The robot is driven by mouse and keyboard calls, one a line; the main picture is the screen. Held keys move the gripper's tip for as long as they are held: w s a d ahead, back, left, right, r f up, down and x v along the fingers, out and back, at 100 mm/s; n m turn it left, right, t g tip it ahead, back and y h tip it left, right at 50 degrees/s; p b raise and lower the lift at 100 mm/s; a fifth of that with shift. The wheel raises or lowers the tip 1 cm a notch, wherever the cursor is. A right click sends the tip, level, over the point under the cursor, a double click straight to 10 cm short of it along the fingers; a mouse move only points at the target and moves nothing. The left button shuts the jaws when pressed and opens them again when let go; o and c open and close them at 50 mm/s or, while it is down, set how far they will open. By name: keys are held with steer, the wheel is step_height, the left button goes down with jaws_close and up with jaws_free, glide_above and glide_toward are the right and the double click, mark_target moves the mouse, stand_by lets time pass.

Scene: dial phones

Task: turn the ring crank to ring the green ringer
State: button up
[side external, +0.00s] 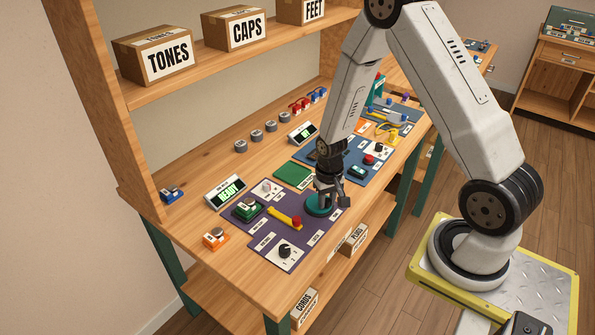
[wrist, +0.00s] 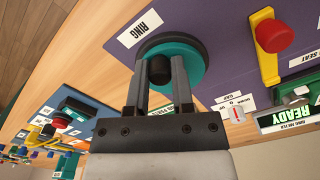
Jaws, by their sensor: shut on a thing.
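The ring crank (side external: 318,208) is a teal disc on the purple mat, in front of my gripper in the side external view. In the wrist view the teal disc (wrist: 196,58) lies beside a "RING" label. My gripper (wrist: 159,62) points down at it, with its fingers shut on the crank's black knob (wrist: 160,73). The gripper (side external: 327,190) hides most of the knob in the side external view. A green box with a grey round top (side external: 248,208), which looks like the green ringer, sits at the mat's left. A display (side external: 226,190) behind it reads "READY".
A yellow lever with a red knob (side external: 286,219) stands on the purple mat (side external: 268,237) just left of the crank. A black dial (side external: 284,251) is at the front. Blue mats with more devices (side external: 368,160) lie to the right. An orange block (side external: 214,239) sits at the left.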

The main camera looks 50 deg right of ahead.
mark_target(310, 203)
steer(key=shift+w+a, duration=0.4)
steer(key=shift+a, duration=0.3)
stand_by(0.5)
steer(key=shift+w+a, duration=0.3)
steer(key=shift+w, duration=0.15)
steer(key=shift+w, duration=0.8)
stand_by(0.6)
steer(key=shift+w+d, duration=0.3)
steer(key=shift+w, duration=0.25)
stand_by(0.5)
steer(key=o, duration=0.7)
steer(key=shift+c, duration=0.2)
steer(key=shift+r, duration=0.15)
